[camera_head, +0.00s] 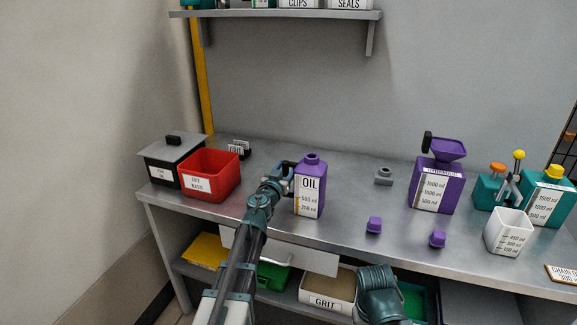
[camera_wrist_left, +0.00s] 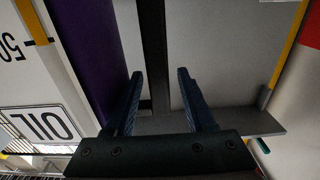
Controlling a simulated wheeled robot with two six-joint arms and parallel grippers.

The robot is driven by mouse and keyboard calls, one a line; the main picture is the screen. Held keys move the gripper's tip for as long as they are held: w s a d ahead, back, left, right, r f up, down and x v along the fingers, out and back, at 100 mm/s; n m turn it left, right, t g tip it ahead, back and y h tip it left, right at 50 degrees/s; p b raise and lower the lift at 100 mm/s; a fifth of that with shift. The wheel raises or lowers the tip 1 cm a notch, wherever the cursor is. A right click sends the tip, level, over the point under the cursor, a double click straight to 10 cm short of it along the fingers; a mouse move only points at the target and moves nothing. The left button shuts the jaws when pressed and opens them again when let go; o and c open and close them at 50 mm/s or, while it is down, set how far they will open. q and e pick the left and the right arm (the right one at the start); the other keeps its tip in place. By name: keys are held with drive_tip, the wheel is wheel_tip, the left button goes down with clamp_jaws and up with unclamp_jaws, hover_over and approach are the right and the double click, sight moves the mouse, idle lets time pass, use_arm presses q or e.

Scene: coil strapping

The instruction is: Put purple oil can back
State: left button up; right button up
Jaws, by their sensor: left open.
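The purple oil can (camera_head: 311,197), with a white OIL label, stands upright on the grey bench. My left gripper (camera_head: 287,167) is at the can's left side. In the wrist view its two fingers (camera_wrist_left: 160,88) are apart. A dark upright bar (camera_wrist_left: 154,50) shows between them; I cannot tell whether it is the can's handle. The can's body lies beside the left-hand finger.
A red bin (camera_head: 210,177) and a lidded black box (camera_head: 172,162) stand left. A purple container with a funnel (camera_head: 437,187), two small purple caps (camera_head: 374,225), a white measuring cup (camera_head: 508,233) and teal cans (camera_head: 550,200) are right. A wall shelf (camera_head: 275,14) hangs above.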

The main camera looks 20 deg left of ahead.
use_arm(q)
drive_tip(key=s, duration=1)
drive_tip(key=shift+a, duration=0.15)
drive_tip(key=s+d+f+m+g+p, duration=0.1)
drive_tip(key=s+d+f+g+p, duration=0.2)
drive_tip(key=s+d+g, duration=0.3)
drive_tip(key=s+d+f+m+g+y+p, duration=0.1)
drive_tip(key=s+d+f+g+p, duration=0.3)
drive_tip(key=s, duration=0.8)
drive_tip(key=s+d+f+m+g+p, duration=0.1)
drive_tip(key=s+d+f+g+p, duration=0.3)
drive_tip(key=s+d+g, duration=0.4)
drive_tip(key=s+d, duration=0.1)
drive_tip(key=d, duration=0.1)
drive_tip(key=shift+d+y, duration=0.35)
drive_tip(key=shift+y, duration=0.05)
